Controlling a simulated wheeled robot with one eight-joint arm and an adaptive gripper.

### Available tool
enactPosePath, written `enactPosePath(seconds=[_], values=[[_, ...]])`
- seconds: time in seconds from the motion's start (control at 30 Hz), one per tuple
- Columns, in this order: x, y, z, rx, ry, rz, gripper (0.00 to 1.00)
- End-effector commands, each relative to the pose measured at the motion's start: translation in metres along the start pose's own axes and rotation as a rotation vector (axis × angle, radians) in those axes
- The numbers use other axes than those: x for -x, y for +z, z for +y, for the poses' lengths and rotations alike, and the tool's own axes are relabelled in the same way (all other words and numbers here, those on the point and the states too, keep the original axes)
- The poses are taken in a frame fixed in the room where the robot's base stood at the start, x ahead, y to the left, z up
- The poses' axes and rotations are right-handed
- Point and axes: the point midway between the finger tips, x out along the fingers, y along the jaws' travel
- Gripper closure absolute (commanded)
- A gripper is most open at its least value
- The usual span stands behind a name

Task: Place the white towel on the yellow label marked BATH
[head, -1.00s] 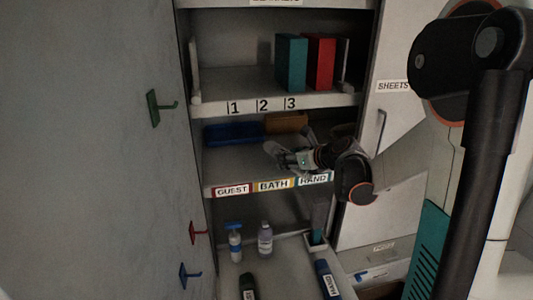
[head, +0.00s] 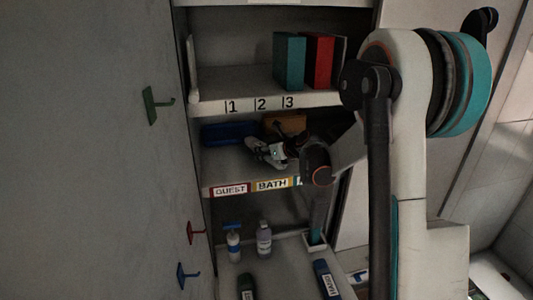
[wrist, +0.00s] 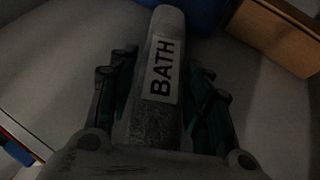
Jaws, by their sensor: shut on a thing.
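A pale grey-white rolled towel (wrist: 155,121) with a white BATH tag stands out between my gripper's fingers in the wrist view. It also shows in the head view (head: 254,148), on the middle shelf's level. My gripper (wrist: 155,78) is shut on the towel, with a finger on each side; it also shows in the head view (head: 267,154). The yellow BATH label (head: 272,184) is on the front edge of the middle shelf (head: 225,165), and the towel is above and behind it. I cannot tell whether the towel touches the shelf.
A blue item (head: 228,132) and an orange-brown box (head: 285,124) lie at the back of this shelf. The red GUEST label (head: 230,189) is left of BATH. My arm hides the HAND label. Bottles (head: 264,238) stand below. The upper shelf holds books (head: 290,62).

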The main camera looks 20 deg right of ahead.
Motion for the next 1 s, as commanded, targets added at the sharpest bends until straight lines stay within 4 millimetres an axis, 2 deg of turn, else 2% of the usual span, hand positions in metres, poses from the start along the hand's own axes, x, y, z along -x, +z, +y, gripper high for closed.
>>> enactPosePath(seconds=[0.37, 0.4, 0.5, 0.87, 1.0], values=[[-0.003, -0.005, 0.000, 0.000, 0.000, 0.000, 0.80], [-0.003, -0.006, 0.000, 0.000, 0.000, 0.000, 0.53], [-0.002, -0.005, 0.000, 0.000, 0.000, 0.000, 0.35], [-0.002, -0.004, 0.000, 0.000, 0.000, 0.000, 0.35], [0.008, -0.001, 0.000, 0.000, -0.001, 0.000, 0.35]])
